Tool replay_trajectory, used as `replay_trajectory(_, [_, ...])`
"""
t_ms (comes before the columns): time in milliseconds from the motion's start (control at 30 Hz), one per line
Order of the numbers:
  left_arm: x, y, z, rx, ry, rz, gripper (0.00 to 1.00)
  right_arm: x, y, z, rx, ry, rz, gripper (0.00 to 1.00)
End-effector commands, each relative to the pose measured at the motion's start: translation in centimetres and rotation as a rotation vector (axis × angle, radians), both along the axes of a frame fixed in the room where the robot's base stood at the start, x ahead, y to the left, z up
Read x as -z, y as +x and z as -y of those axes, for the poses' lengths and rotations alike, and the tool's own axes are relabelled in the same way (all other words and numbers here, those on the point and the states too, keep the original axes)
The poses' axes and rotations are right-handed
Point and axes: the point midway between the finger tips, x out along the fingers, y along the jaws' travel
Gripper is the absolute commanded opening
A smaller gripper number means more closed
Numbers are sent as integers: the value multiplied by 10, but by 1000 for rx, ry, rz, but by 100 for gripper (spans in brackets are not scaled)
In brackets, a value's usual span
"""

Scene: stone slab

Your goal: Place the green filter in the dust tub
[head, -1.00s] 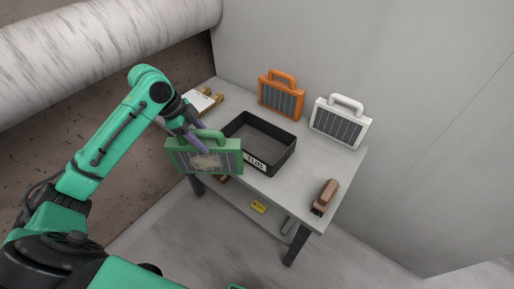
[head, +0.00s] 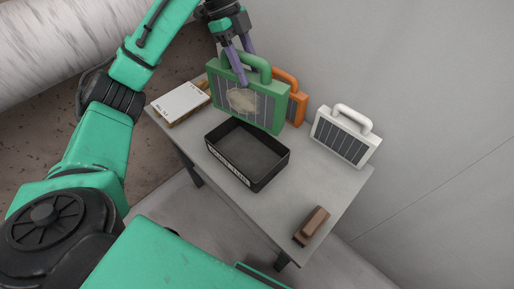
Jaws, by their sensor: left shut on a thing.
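The green filter (head: 264,106) has a green frame, a pleated grey panel with a beige dust patch, and a handle on top. My left gripper (head: 241,68) is shut on its handle and holds it upright, over the far side of the dust tub as seen in the head view. The dust tub (head: 222,164) is a black open box with a pale label, standing on the table. Its visible inside looks empty. My right gripper is not in view.
On the grey table (head: 265,213), an orange filter (head: 298,108) stands partly hidden behind the green one. A white filter (head: 342,138) stands at the right. A brown brush-like block (head: 311,226) lies near the front. A white pad or book (head: 181,103) lies at the left.

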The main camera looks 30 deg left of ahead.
Motion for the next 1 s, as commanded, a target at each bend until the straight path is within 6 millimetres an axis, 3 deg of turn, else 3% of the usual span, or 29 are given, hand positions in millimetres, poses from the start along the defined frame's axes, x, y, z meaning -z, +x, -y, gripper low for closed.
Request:
replay_trajectory(167, [0, -18, -13, 207, -12, -17, 0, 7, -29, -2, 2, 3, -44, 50])
replay_trajectory(300, [35, -21, -13, 238, -22, -26, 0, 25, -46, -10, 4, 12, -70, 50])
replay_trajectory(400, [70, -22, -12, 237, -22, -27, 0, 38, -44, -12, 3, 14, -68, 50])
replay_trajectory(667, [135, -23, -14, 232, -19, -25, 0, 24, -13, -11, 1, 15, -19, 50])
replay_trajectory(1000, [192, -24, -14, 232, -19, -22, 0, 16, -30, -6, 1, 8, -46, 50])
